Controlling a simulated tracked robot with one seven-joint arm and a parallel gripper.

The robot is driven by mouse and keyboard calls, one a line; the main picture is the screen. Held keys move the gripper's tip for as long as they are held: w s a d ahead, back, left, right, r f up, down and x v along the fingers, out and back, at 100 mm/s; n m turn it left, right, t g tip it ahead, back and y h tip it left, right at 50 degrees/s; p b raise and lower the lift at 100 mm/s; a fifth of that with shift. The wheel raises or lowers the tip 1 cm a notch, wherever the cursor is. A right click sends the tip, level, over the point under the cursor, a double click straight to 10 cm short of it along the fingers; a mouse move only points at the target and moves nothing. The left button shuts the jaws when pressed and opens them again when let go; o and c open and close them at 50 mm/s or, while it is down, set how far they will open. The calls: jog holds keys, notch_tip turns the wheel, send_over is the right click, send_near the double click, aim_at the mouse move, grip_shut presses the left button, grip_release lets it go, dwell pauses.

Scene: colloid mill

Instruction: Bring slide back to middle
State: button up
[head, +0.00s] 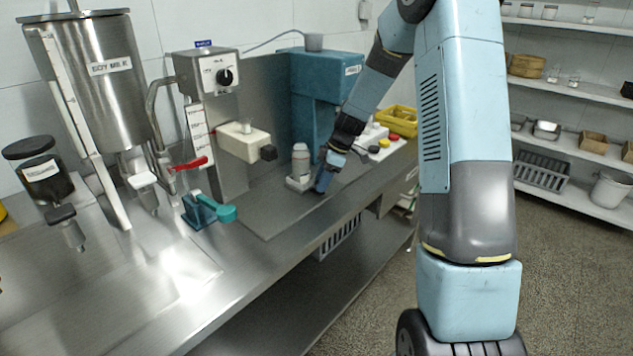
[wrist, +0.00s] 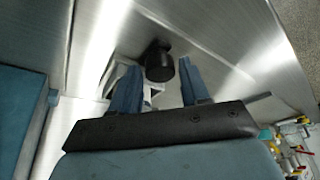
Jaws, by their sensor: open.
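The slide looks to be the pale block (head: 298,183) on the bench under the teal machine, with a white bottle (head: 300,160) upright on it; I cannot be sure of this. My gripper (head: 322,184) points down just right of the block and bottle, low over the steel bench. In the wrist view my gripper (wrist: 155,85) is open, its two blue fingers apart. A black knob (wrist: 160,65) shows between the fingertips, with no visible grip on it. A pale part shows behind the left finger. Whether the fingers touch anything is hidden.
The teal machine (head: 327,95) stands behind my gripper. A cream block (head: 243,142) with a black knob sits on the left. A button box (head: 378,142) and yellow crate (head: 397,121) are on the right.

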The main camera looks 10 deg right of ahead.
jog(key=v, duration=1.3)
jog(key=shift+d+r, duration=0.1)
jog(key=s+a+r+m+t+h, duration=0.1)
jog(key=s+r+m+h, duration=0.1)
jog(key=s+r+m, duration=0.35)
jog(key=s+a+r+m+t+h, duration=0.1)
jog(key=s+r+m, duration=0.1)
jog(key=s+r, duration=0.65)
jog(key=s+m+t+h, duration=0.1)
jog(key=s+m+t, duration=0.2)
jog(key=s+m, duration=0.5)
jog(key=shift+s+d+f+m, duration=0.35)
jog(key=shift+s+d+f, duration=0.1)
jog(key=shift+s, duration=6.25)
